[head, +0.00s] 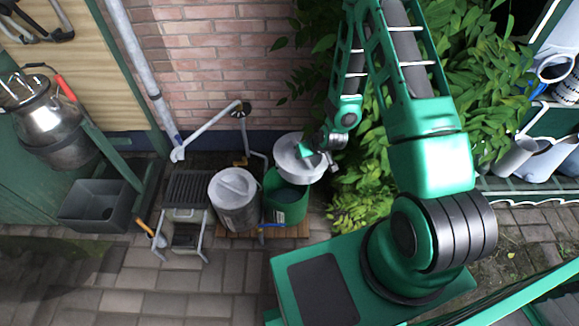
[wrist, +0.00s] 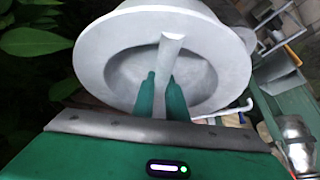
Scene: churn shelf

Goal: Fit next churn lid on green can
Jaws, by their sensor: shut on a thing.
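The grey metal churn lid (head: 288,165) is in my gripper (head: 309,153), held up above the back of the green can (head: 290,213). In the wrist view the lid (wrist: 92,60) fills the upper middle, and the two green fingers of my gripper (wrist: 162,88) are shut on its upright handle bar. The green can stands open and upright, its dark inside showing below the lid. The lid is offset toward the back right of the can's mouth and hides part of its rim. I cannot tell the exact gap between them.
A grey can (head: 236,212) with a lid on stands close left of the green can. Further left are a small slatted stand (head: 188,188), a grey trough (head: 97,208) and a shiny churn (head: 50,125). The brick wall (head: 225,60) and leaves (head: 370,165) are close behind and right.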

